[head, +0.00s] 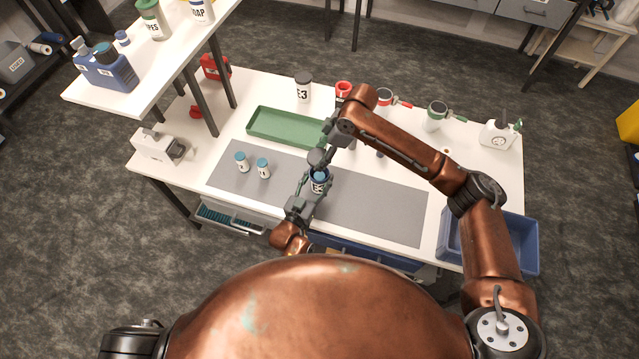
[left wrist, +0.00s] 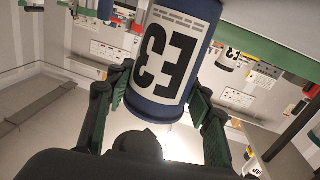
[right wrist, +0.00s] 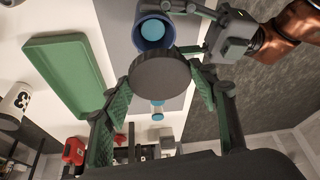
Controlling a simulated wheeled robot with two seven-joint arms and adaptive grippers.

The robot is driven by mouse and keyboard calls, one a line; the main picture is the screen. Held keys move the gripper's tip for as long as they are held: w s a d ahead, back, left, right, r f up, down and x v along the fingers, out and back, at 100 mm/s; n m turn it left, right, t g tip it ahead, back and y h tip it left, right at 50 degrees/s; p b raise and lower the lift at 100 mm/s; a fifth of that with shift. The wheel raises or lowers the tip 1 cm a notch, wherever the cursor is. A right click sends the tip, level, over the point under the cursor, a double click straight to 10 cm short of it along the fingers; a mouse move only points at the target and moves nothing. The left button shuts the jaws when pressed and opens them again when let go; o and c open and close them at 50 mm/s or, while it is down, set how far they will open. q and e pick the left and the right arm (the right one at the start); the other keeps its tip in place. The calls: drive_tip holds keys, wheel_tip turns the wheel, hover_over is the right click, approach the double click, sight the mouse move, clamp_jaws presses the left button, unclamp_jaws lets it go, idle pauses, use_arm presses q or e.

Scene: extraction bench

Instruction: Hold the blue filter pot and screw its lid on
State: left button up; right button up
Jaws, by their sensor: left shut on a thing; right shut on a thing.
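The blue filter pot (head: 319,185), with a white E3 label, stands upright above the grey mat, its open top showing light blue inside. My left gripper (head: 305,197) is shut around its body; the left wrist view shows the pot (left wrist: 170,55) between both fingers (left wrist: 160,105). My right gripper (head: 322,155) is shut on the round dark grey lid (head: 317,158). In the right wrist view the lid (right wrist: 160,75) sits between the fingertips (right wrist: 160,88), partly overlapping the open pot (right wrist: 153,32). The lid is off the pot, higher and slightly behind its mouth.
A green tray (head: 285,127) lies behind the grey mat (head: 375,205). Two small blue-capped bottles (head: 263,168) stand left on the mat. A white E3 jar (head: 303,88) stands behind the tray. A blue bin (head: 513,245) is at the right. The mat's right part is clear.

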sight(319, 181)
drive_tip(key=shift+d+f, duration=0.1)
drive_tip(key=shift+f, duration=2.4)
drive_tip(key=shift+f, duration=0.85)
drive_tip(key=shift+f, duration=0.6)
